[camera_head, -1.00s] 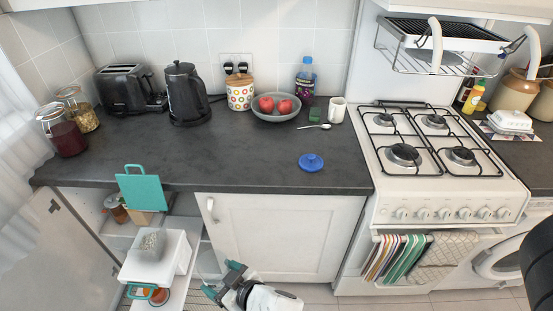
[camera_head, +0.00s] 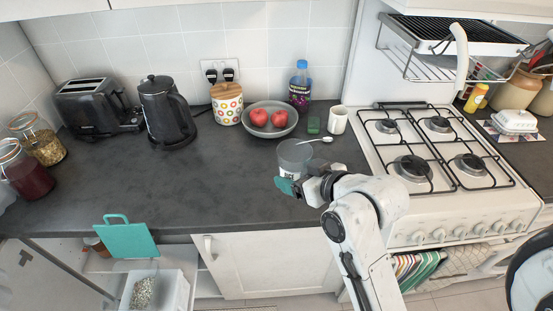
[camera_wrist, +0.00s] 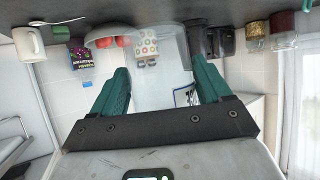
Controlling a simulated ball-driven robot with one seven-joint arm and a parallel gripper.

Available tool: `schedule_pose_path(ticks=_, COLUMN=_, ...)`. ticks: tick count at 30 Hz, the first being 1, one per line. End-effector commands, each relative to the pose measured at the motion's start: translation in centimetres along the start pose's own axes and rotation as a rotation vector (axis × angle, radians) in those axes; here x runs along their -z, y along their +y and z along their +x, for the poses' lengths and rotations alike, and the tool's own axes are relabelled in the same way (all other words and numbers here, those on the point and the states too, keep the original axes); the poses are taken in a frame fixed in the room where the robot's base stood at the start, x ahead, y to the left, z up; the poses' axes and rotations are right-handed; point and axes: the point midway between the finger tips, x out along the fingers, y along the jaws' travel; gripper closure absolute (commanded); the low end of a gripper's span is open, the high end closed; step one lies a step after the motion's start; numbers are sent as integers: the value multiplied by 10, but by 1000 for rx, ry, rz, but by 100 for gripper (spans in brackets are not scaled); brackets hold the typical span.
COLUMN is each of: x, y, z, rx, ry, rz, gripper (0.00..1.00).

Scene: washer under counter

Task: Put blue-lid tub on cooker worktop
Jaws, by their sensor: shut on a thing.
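A clear, open-topped tub (camera_head: 294,157) is at the front right part of the dark worktop (camera_head: 215,185), left of the cooker. It also shows in the wrist view (camera_wrist: 160,72), between my teal fingers. My gripper (camera_head: 300,184) is shut on the tub. Whether the tub's base touches the worktop or hangs just above it, I cannot tell. The tub's blue lid is not visible now; my gripper and the tub cover part of the worktop.
A bowl of red apples (camera_head: 269,120), a spotted canister (camera_head: 227,104), a green sponge (camera_head: 313,125), a spoon (camera_head: 318,140) and a white mug (camera_head: 338,120) stand behind the tub. The cooker (camera_head: 410,230) with its burners is on the right. The left middle worktop is clear.

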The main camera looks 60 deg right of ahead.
Motion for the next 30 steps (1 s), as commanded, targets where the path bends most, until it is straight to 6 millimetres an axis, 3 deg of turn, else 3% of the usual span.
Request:
schedule_pose_path(ticks=14, x=5, y=-6, z=54, rx=0, ry=5, rz=-2, gripper=84)
schedule_pose_path(ticks=20, x=10, y=-12, z=96, rx=-1, ry=2, rz=-2, gripper=84)
schedule_pose_path(ticks=22, x=2, y=-13, z=111, rx=-1, ry=-1, rz=0, gripper=84)
schedule_pose_path(ticks=24, x=-4, y=-14, z=125, rx=-1, ry=0, rz=0, gripper=100)
schedule_pose_path(ticks=30, x=-14, y=-17, z=153, rx=-1, ry=3, rz=0, gripper=100)
